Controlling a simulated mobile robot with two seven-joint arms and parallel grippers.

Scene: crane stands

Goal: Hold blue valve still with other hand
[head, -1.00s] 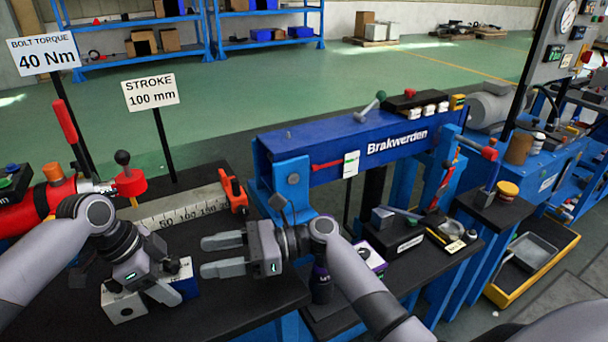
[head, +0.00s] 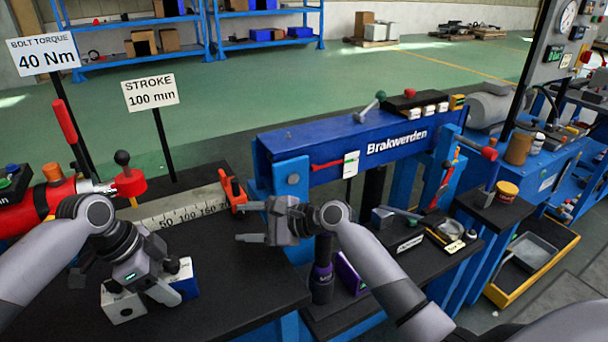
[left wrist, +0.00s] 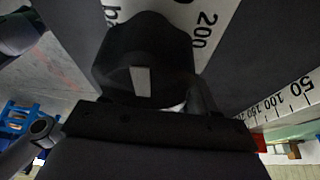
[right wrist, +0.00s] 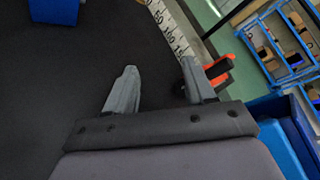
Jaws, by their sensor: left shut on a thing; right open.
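The blue valve (head: 186,286) is a small block with blue and white faces on the dark bench at the left front. It shows as a blue block at the top left of the right wrist view (right wrist: 55,10). My left gripper (head: 158,284) is shut at the valve. Its own view shows a dark knob (left wrist: 145,65) at the fingers over a white face marked 200; the exact contact is hidden. My right gripper (head: 243,222) is open and empty, apart from the valve to its right, above the bench; its fingers also show in its wrist view (right wrist: 158,80).
A ruler (head: 180,211) with an orange clamp (head: 232,191) lies behind the right gripper. A red tool (head: 70,190) stands at the left. Bare bench lies between valve and right gripper.

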